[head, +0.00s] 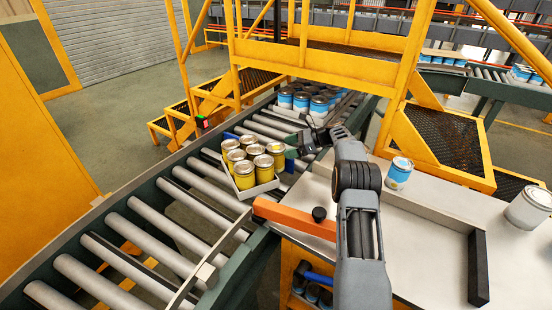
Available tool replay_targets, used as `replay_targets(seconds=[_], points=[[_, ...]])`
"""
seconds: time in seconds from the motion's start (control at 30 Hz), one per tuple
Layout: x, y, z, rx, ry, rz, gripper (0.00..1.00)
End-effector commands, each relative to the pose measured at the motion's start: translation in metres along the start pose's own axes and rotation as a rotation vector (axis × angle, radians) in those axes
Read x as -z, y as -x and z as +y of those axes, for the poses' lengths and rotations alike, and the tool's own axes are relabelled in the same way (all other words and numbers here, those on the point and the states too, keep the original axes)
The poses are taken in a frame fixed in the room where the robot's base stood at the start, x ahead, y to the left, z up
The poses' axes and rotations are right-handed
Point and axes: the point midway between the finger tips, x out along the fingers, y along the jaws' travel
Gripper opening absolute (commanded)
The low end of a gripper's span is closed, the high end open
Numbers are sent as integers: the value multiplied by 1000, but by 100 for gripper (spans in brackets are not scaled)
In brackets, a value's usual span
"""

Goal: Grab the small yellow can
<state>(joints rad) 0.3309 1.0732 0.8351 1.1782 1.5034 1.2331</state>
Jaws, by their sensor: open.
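Several small yellow cans (245,174) with metal lids stand upright in a shallow light tray (257,189) on the roller conveyor. The front right can (265,169) and the back right can (277,155) are closest to my gripper (293,153). My gripper is open, just right of the tray, with its dark fingers partly hidden by my wrist. I see nothing between the fingers. I cannot tell whether a finger touches the tray or a can.
Blue-and-white cans (302,101) stand on the conveyor behind, under a yellow crossover frame (325,61). The worktable (425,225) at right holds one blue can (398,173), a large pale can (529,207) and a dark angled rail (477,268). An orange bar (292,218) lies along its edge.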

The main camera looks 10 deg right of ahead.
Motion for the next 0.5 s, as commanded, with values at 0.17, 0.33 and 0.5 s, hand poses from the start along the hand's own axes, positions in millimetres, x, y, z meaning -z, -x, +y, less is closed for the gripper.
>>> replay_targets(seconds=[0.17, 0.33, 0.5], points=[[-3, -22, 0, -4, 0, 1, 82], [-2, -43, -1, -3, 0, 0, 82], [-1, -45, -1, -1, 0, 0, 82]])
